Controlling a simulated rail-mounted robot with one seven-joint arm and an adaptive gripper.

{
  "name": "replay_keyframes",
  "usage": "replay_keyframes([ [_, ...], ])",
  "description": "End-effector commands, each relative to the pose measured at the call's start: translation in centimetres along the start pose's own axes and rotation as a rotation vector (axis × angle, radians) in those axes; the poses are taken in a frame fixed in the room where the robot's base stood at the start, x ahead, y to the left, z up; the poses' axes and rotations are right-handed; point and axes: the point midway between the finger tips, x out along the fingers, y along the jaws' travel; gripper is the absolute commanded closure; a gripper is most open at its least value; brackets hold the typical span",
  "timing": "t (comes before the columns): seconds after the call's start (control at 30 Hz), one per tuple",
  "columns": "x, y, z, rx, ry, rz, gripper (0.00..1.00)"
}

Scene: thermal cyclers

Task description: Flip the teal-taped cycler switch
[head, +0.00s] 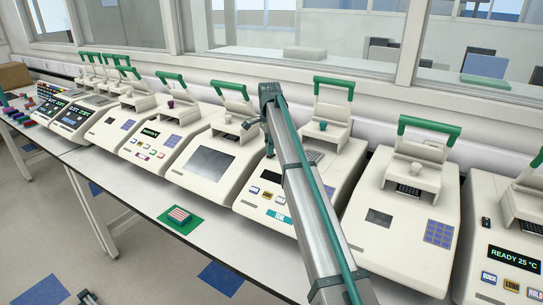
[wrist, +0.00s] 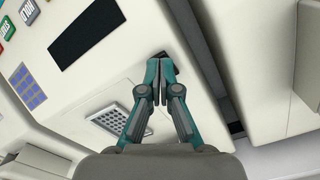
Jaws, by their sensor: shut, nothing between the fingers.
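My gripper (wrist: 160,62) is shut and empty in the wrist view, its two teal fingertips together. The tips are over the top of a cream cycler (wrist: 115,75), near its edge by a dark gap. A small dark part (wrist: 161,54) shows right at the tips, mostly hidden by them; I cannot tell if it is a switch or if they touch it. In the head view my gripper (head: 269,147) hangs down at a cycler (head: 248,209) right of the middle, partly behind my arm. A teal patch (head: 280,215) shows on that cycler's front; I cannot tell if it is tape.
Cream cyclers with green-handled lids stand in a row along the bench. Close neighbours are a cycler with a large grey screen (head: 211,162) and one at right (head: 392,231). A striped block on a green mat (head: 181,220) lies on the bench front. Windows are behind.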

Motion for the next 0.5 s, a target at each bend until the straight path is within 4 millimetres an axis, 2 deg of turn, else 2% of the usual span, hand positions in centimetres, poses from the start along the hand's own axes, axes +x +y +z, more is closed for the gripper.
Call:
replay_keyframes([
  [0.5, 0.73, 0.01, 0.00, 0.000, 0.000, 0.000, 1.00],
])
